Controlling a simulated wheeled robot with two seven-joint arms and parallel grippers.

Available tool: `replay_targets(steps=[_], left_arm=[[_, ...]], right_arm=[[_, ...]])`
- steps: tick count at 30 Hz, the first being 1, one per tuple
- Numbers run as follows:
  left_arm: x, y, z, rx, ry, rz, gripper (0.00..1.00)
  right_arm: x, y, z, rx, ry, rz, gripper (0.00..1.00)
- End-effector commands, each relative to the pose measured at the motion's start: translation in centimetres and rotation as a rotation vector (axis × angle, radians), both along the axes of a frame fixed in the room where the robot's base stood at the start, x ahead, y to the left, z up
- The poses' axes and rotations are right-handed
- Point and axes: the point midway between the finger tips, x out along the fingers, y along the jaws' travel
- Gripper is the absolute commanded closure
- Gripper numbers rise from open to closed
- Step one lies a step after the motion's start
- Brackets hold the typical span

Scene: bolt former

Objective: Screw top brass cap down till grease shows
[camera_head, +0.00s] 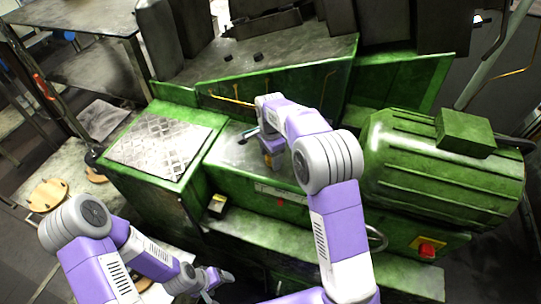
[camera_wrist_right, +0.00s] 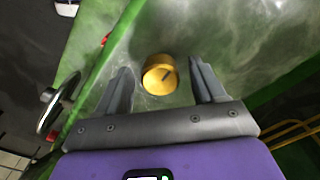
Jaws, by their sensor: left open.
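The brass cap (camera_wrist_right: 160,76) is a short round yellow cap with a dark mark on its top. It sits on the green machine's grimy surface. My right gripper (camera_wrist_right: 160,66) is open, with one finger on each side of the cap and a gap to both. In the head view my right wrist hangs down over the machine's middle ledge and mostly hides this spot; a small yellow patch (camera_head: 268,160) shows beside it. My left gripper (camera_head: 216,282) is open and empty, low in front of the machine. No grease can be made out.
The green machine (camera_head: 240,200) fills the middle. A ribbed green motor housing (camera_head: 430,175) is on its right, above a red button (camera_head: 427,250). A diamond-plate cover (camera_head: 160,145) is on its left. Yellow pipes (camera_head: 232,99) run behind my right wrist.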

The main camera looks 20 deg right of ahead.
Motion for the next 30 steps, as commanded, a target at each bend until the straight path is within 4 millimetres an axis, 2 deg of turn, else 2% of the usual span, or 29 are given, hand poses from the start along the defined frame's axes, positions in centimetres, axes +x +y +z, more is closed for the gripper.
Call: replay_targets(steps=[8,18,21,30], left_arm=[[0.0,0.0,0.0,0.0,0.0,0.0,0.25],[0.0,0.0,-0.2,0.0,0.0,0.0,0.25],[0.0,0.0,-0.2,0.0,0.0,0.0,0.25],[0.0,0.0,-0.2,0.0,0.0,0.0,0.25]], right_arm=[[0.0,0.0,0.5,0.0,0.0,0.0,0.31],[0.1,0.0,5.8,0.001,-0.003,0.0,0.31],[0.0,0.0,6.9,0.0,-0.001,0.0,0.31],[0.0,0.0,7.6,0.0,0.001,0.0,0.31]])
